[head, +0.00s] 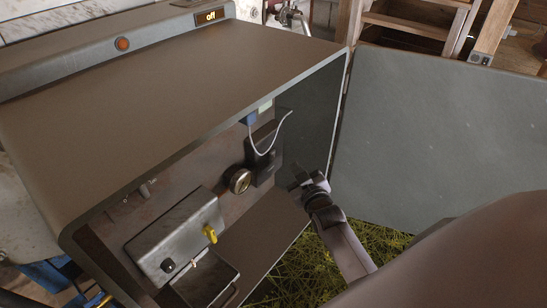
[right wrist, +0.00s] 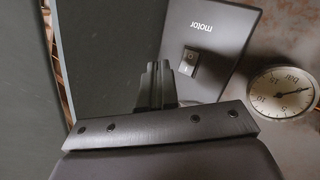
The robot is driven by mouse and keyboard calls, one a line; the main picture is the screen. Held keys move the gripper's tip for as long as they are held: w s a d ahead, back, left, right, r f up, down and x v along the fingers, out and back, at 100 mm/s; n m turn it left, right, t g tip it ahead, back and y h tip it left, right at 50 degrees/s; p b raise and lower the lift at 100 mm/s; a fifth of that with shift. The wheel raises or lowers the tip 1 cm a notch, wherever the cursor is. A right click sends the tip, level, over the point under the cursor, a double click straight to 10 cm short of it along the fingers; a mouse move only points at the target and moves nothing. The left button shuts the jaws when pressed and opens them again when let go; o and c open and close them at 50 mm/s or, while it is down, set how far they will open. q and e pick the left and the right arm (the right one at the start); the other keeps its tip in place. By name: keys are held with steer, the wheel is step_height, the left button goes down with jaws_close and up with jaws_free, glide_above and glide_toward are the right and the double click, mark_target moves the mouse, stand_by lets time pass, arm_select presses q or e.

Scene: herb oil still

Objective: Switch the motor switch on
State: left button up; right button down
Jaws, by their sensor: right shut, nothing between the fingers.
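The motor switch is a small dark rocker (right wrist: 189,62) on a dark box (right wrist: 212,38) labelled "motor", upside down in the right wrist view. Which side of the rocker is pressed I cannot tell. In the head view the box (head: 263,160) sits on the back panel inside the open cabinet; its rocker is too small to make out. My right gripper (head: 299,181) is shut and empty, in the cabinet opening to the right of the box. In the right wrist view its fingertips (right wrist: 158,68) show just left of the rocker, apart from it in the picture. My left gripper is out of view.
A round pressure gauge (head: 239,181) sits beside the motor box. Lower left is a metal box (head: 170,240) with a yellow lever (head: 210,233). The cabinet door (head: 440,135) stands open at right. A display (head: 210,16) on top reads "off", near an orange-red button (head: 122,44).

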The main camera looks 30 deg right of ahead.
mark_target(272, 156)
steer(key=shift+w+a+r+b, duration=0.15)
steer(key=shift+w+a+b, duration=0.2)
steer(key=shift+w, duration=0.6)
steer(key=shift+w+a+r+b, duration=0.15)
steer(key=shift+w+a, duration=0.3)
steer(key=shift+w, duration=0.5)
stand_by(0.6)
steer(key=shift+w+a, duration=0.15)
steer(key=shift+w, duration=0.25)
steer(key=shift+w+a, duration=0.1)
steer(key=shift+w, duration=0.15)
stand_by(0.4)
stand_by(0.4)
